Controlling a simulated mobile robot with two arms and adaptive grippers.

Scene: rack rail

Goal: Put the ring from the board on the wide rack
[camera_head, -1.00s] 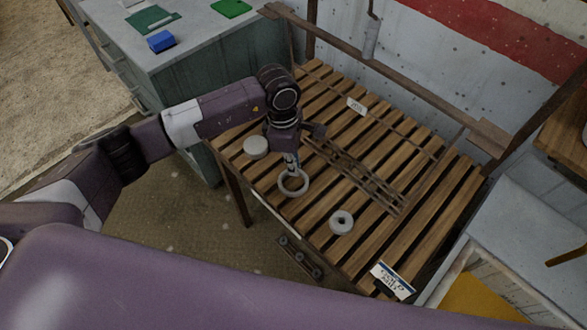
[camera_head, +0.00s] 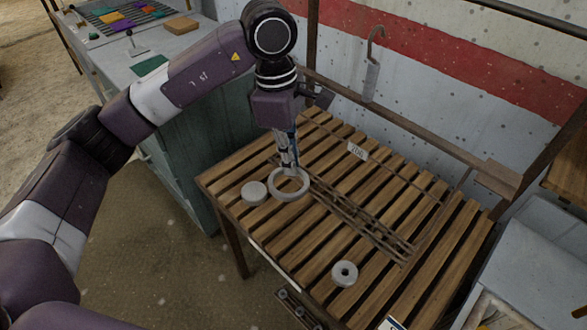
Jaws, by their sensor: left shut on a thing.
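My left gripper (camera_head: 289,168) points down and is shut on the near-white ring (camera_head: 284,198), gripping its far side. The ring is over the slatted wooden table, just right of a pale round disc (camera_head: 254,193). I cannot tell whether it touches the slats. A dark, narrow metal rack (camera_head: 372,236) lies across the slats to the right of the ring. Which part is the wide rack or the board is not clear to me. My right gripper is not in view.
A small thick grey ring (camera_head: 344,273) lies on the wooden table (camera_head: 428,290) near its front. A white tag (camera_head: 357,151) is at the back. A grey-green cabinet (camera_head: 180,165) stands left.

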